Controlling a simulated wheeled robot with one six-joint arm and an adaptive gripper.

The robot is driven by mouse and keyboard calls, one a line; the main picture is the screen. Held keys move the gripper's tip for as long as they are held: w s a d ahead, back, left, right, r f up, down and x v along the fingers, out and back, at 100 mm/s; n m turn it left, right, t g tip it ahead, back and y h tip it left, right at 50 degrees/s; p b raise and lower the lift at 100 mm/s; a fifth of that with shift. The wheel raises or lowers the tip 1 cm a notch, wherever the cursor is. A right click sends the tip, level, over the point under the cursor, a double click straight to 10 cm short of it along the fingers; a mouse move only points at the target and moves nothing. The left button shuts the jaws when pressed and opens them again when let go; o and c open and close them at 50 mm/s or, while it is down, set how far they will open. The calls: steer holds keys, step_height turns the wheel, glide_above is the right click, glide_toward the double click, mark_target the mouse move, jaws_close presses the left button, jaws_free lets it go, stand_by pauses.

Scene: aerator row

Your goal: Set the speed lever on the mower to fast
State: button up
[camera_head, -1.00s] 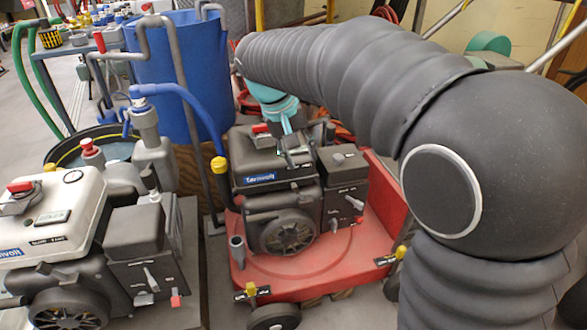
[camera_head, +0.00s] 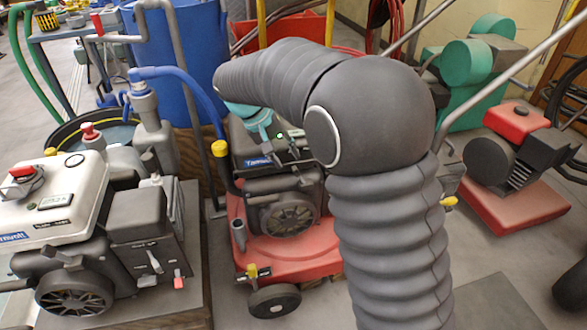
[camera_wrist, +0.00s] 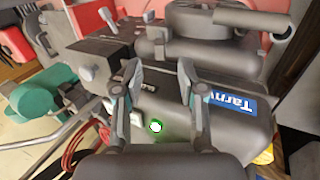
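The red-decked mower (camera_head: 322,252) with a dark engine and a blue label stands in the middle of the head view. My arm covers its right side there. In the wrist view the engine housing (camera_wrist: 225,135) appears turned round, with a round green-ringed spot (camera_wrist: 155,127). I cannot tell which is the speed lever, and no marks are readable. My gripper (camera_wrist: 160,68) is open and empty over the engine, its fingers apart. It is partly hidden in the head view (camera_head: 272,140).
A white-topped engine (camera_head: 62,195) stands on a bench at left. A blue barrel (camera_head: 180,70) is behind. Another red-based machine (camera_head: 515,195) and a teal machine (camera_head: 470,75) stand at right.

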mark_target(294, 168)
steer(key=shift+x, duration=2.6)
jaws_close()
